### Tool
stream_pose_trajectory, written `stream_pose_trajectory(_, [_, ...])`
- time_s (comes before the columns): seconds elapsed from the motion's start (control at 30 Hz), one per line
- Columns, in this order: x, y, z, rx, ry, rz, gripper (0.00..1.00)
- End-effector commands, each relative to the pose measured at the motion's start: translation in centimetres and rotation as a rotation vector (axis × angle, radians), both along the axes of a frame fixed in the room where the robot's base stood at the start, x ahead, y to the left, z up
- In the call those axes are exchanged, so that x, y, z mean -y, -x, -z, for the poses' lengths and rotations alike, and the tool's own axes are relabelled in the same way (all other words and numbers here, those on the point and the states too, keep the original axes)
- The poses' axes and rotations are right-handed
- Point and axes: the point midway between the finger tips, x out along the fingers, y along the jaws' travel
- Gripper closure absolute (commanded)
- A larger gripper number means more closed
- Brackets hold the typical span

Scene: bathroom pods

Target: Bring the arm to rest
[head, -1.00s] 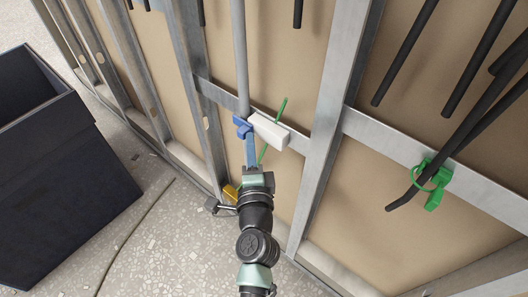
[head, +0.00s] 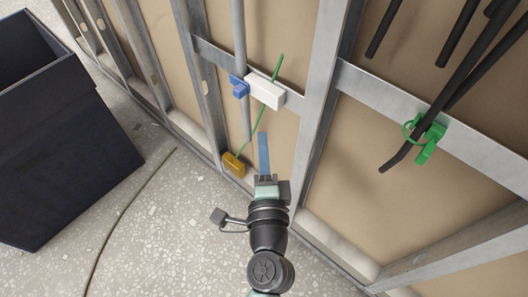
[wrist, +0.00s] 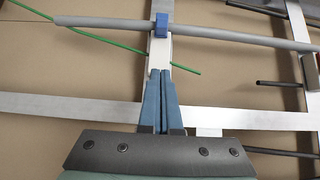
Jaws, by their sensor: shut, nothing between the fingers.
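My gripper (head: 263,140) is in front of the framed wall in the head view, below the white block and blue clip. In the wrist view its two blue fingers (wrist: 161,72) are together with nothing between them. The fingertips appear clear of the wall parts in the head view. My arm reaches up from the bottom middle of the picture.
A white block (head: 266,91) and blue clip (head: 238,87) sit at a grey pipe (head: 238,40).

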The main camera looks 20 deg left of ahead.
Motion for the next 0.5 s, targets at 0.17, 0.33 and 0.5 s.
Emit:
stream_pose_trajectory(0.17, [0.47, 1.07, -0.01, 0.001, 0.000, 0.000, 1.00])
stream_pose_trajectory(0.33, [0.55, 1.20, -0.04, 0.000, 0.000, 0.000, 1.00])
stream_pose_trajectory(0.5, [0.54, 1.17, -0.04, 0.000, 0.000, 0.000, 1.00])
